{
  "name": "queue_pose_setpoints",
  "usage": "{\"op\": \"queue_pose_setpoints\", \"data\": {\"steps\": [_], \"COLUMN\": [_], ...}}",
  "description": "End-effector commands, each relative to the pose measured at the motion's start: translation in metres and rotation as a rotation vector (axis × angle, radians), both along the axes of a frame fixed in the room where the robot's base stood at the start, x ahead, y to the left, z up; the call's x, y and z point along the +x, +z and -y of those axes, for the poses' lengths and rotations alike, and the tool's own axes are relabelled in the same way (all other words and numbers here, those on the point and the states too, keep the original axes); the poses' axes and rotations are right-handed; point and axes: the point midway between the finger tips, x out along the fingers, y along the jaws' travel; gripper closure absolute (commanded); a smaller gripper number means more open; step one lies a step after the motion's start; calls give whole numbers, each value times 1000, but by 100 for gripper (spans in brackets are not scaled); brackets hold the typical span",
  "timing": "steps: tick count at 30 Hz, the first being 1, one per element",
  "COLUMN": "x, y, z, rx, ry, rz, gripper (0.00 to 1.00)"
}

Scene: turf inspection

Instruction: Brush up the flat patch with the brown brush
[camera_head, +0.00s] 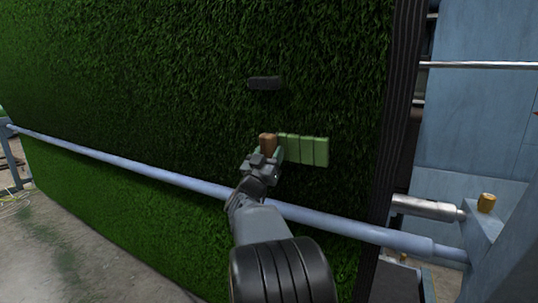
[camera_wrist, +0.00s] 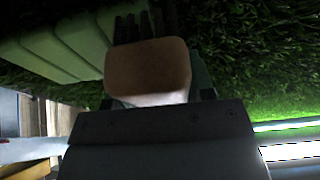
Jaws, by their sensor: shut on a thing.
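The brown brush (camera_head: 268,143) is in my gripper (camera_head: 262,158), in front of the upright turf wall. In the wrist view its brown block (camera_wrist: 148,66) fills the space between the fingers of my gripper (camera_wrist: 157,97), with dark bristles (camera_wrist: 133,26) beyond it. My gripper is shut on it, just left of a light green segmented holder (camera_head: 307,150). The holder also shows in the wrist view (camera_wrist: 62,45). I cannot make out a distinct flat patch in the turf (camera_head: 180,80).
A dark bar-like object (camera_head: 264,83) sits on the turf above my gripper. A blue-grey rail (camera_head: 130,166) crosses in front of the wall, below the gripper. A black ribbed edge (camera_head: 395,120) and blue metal framework (camera_head: 480,110) stand at the right.

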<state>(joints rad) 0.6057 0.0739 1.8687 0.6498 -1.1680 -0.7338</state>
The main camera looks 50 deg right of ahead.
Motion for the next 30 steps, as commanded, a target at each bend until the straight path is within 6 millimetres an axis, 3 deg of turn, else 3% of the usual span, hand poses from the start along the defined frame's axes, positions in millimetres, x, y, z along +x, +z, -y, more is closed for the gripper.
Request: {"op": "queue_pose_setpoints", "data": {"steps": [17,30], "x": [1,-17], "y": [2,1], "z": [8,10], "rx": [0,-1], "ry": [0,0], "rz": [0,0], "gripper": [72,72]}}
